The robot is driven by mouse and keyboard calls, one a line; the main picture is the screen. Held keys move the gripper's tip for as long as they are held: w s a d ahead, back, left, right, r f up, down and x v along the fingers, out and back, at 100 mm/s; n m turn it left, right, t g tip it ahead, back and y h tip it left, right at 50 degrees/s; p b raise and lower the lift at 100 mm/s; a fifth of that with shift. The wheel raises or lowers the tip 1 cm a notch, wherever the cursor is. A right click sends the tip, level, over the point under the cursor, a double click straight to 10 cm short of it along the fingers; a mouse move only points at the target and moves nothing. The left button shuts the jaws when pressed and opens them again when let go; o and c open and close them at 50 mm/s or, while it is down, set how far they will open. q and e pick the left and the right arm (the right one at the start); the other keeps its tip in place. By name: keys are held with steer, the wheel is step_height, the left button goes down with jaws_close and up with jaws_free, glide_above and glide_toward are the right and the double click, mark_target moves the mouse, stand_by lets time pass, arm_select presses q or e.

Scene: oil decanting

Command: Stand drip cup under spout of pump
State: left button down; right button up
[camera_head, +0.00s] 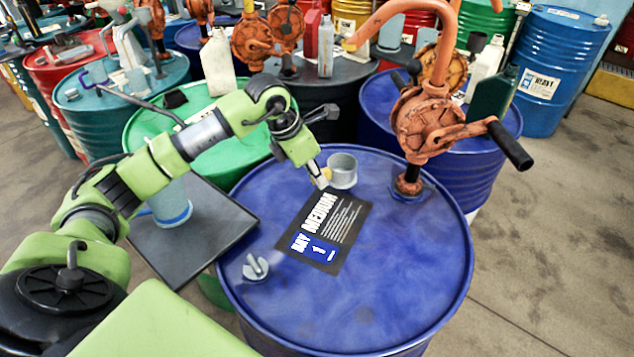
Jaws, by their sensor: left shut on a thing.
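The drip cup (342,173) is a small grey open cylinder near the far edge of the blue drum top (400,270). My left gripper (322,176) reaches in from the left and is shut on the cup's left side. The cup looks upright at the drum top; whether its base touches the drum is hard to tell. The orange pump (430,125) stands on the drum to the right of the cup. Its curved spout (375,22) arches left, and its open end appears above the cup in the picture. My right gripper is not in view.
A black label (338,250) lies in front of the cup, and a grey bung (256,267) sits at the drum's left. The pump's crank (505,140) sticks out right. A dark tray (220,235) holds a bluish container (170,208). Other drums and bottles crowd behind.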

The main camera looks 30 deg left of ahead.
mark_target(317, 196)
arm_select(q)
step_height(317, 196, down, 2)
steer(key=shift+f+p, duration=0.2)
steer(key=shift+p, duration=0.4)
steer(key=shift+w+f, duration=0.1)
steer(key=shift+f, duration=0.35)
steer(key=shift+f, duration=0.15)
steer(key=c, duration=2)
jaws_free()
steer(key=shift+c, duration=0.2)
